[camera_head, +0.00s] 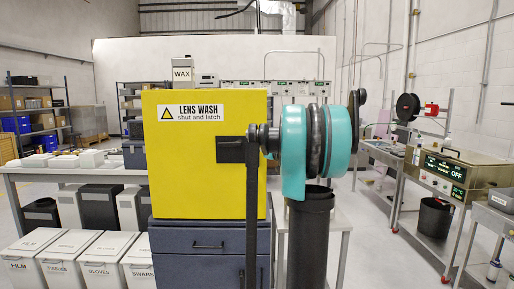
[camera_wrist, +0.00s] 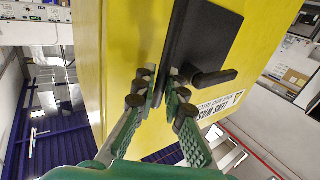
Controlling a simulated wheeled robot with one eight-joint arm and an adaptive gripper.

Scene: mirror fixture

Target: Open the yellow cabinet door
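The yellow cabinet (camera_head: 195,185) stands on a blue drawer unit, with a "LENS WASH shut and latch" label on its front. A black latch plate (camera_head: 230,150) sits at the right of this face. In the wrist view the yellow face (camera_wrist: 125,40) is close. It shows the plate (camera_wrist: 222,28) with a black lever (camera_wrist: 213,78), and the label upside down at right. My gripper (camera_wrist: 160,92) has its two green fingers spread, tips close to a dark bar beside the lever. Contact cannot be told.
Labelled white bins (camera_head: 75,258) and a table stand at left. A steel cart with a display box (camera_head: 462,175) stands at right. Open floor (camera_head: 375,235) shows right of the cabinet.

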